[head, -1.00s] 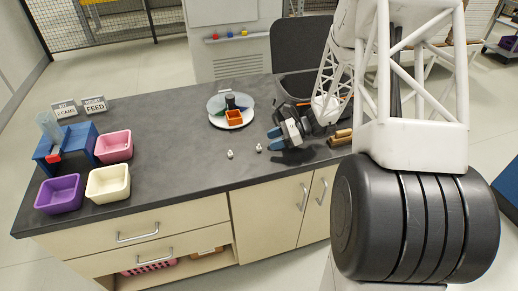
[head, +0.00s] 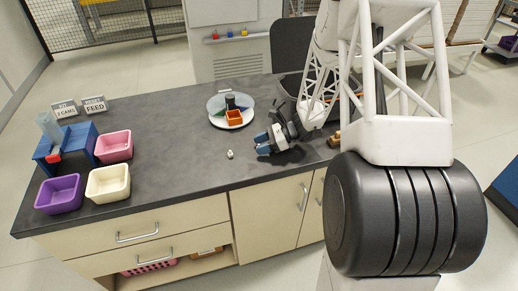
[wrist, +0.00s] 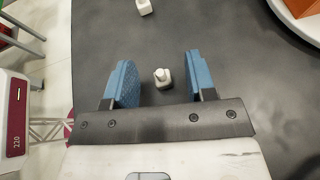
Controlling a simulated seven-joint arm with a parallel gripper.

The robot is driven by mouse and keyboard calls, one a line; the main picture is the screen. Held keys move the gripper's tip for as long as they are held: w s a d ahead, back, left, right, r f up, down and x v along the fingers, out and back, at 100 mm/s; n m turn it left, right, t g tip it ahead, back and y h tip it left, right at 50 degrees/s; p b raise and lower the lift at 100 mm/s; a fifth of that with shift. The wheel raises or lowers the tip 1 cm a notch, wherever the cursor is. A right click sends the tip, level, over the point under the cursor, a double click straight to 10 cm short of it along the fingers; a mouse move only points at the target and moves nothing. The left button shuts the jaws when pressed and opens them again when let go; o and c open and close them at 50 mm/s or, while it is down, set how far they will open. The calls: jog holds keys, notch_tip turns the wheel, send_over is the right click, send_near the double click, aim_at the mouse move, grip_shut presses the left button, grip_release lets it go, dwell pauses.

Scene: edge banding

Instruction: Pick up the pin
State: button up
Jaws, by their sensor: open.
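A small white piece with a short upright stub (wrist: 162,78), which looks like the pin, stands on the dark worktop. In the wrist view it sits between my gripper's two blue fingers (wrist: 160,70), with a gap on both sides. My gripper (head: 263,144) is open and empty, low over the worktop. In the head view the fingers hide this piece. A second, similar white piece (head: 230,154) stands to the left of my gripper; it also shows at the top of the wrist view (wrist: 144,7).
A round tray (head: 217,121) with an orange box (head: 234,117) stands behind my gripper. Brown pieces (head: 335,138) lie to its right. Pink (head: 113,146), cream (head: 108,183) and purple (head: 60,194) bins and a blue fixture (head: 84,136) stand far left. The worktop between is clear.

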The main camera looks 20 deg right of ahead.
dwell(0.5)
grip_shut()
